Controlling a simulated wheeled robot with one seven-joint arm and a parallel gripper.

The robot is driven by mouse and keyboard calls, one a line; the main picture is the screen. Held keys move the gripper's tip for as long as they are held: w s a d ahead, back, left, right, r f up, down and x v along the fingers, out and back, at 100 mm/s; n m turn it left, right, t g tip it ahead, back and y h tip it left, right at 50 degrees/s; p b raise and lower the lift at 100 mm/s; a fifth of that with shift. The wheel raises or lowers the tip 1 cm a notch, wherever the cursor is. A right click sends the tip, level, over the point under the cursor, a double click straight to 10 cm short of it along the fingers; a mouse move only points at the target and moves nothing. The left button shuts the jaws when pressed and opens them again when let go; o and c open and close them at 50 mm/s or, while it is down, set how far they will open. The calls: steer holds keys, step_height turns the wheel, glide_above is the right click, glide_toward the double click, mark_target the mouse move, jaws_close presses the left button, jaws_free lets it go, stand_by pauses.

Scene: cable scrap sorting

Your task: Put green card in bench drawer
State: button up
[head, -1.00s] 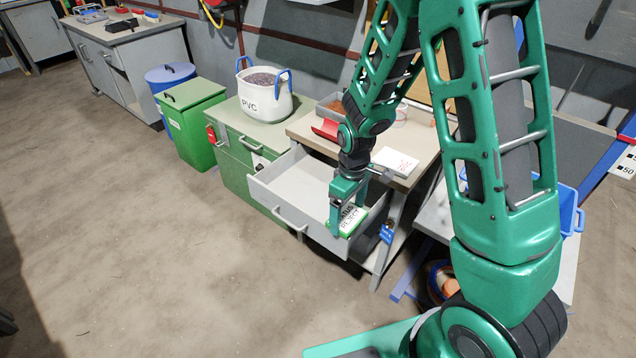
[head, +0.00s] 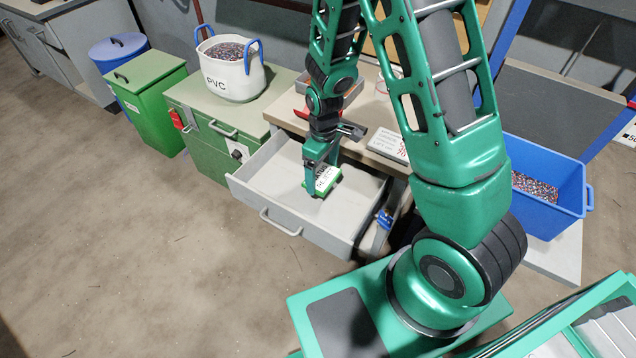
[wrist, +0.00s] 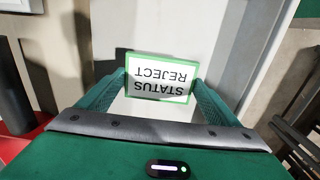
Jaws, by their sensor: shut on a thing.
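The green card (head: 326,176) is a white card with a green border. In the wrist view the green card (wrist: 160,78) reads "STATUS REJECT" upside down, between the two fingers. My gripper (head: 321,184) is shut on it; it also shows in the wrist view (wrist: 160,92). The bench drawer (head: 260,172) is pulled open, grey, and looks empty. In the head view the card is over the drawer's inside, towards its right part. I cannot tell exactly how high it is above the drawer floor.
A green cabinet (head: 200,150) with a white PVC bag (head: 232,82) stands left of the bench. A green bin (head: 150,98) and a blue barrel (head: 118,48) are beyond it. A small white sign (head: 388,145) is on the bench top. A blue crate (head: 545,165) is at right.

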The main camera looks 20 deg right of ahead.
mark_target(321, 185)
steer(key=shift+a+f, duration=0.15)
steer(key=shift+f, duration=2.85)
steer(key=o, duration=1.1)
steer(key=shift+f, duration=0.1)
